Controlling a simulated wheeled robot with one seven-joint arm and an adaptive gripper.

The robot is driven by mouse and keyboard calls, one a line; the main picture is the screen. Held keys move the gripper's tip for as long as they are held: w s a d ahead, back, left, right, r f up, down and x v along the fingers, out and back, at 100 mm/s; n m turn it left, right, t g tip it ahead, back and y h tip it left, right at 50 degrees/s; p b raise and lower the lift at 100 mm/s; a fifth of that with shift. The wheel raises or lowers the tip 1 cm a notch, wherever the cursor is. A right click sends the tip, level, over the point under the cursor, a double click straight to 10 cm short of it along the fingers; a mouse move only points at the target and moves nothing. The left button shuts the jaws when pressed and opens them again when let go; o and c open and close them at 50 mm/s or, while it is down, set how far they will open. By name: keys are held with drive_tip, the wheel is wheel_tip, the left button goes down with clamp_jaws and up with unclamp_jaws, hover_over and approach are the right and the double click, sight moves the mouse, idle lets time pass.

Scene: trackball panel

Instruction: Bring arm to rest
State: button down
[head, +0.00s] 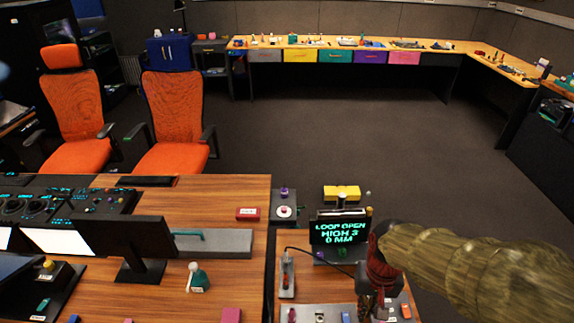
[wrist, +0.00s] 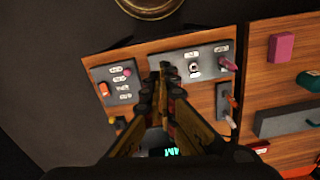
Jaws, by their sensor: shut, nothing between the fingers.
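My arm (head: 480,270) comes in from the right in the head view, in a tan sleeve. My gripper (wrist: 163,72) is shut and empty, pointing down over the wooden desk; in the head view its dark end (head: 378,285) hides part of the desk. In the wrist view a grey panel (wrist: 180,60) with a small black and white round control (wrist: 194,69) and a pink knob (wrist: 227,64) lies beyond the fingertips. I cannot tell the exact height of the fingertips above it.
A display (head: 341,232) reads "LOOP OPEN HIGH 3 0 MM". A grey panel (wrist: 115,82) with an orange switch (wrist: 103,89) lies left in the wrist view. Open floor (head: 340,120) lies behind.

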drive_tip(key=s+r+n+t, duration=0.1)
drive_tip(key=s+r+t, duration=0.1)
drive_tip(key=r, duration=0.7)
drive_tip(key=s+r+t, duration=0.3)
drive_tip(key=r, duration=0.5)
drive_tip(key=shift+r+n+t, duration=0.4)
drive_tip(key=c, duration=2.5)
unclamp_jaws()
drive_tip(key=shift+c, duration=0.2)
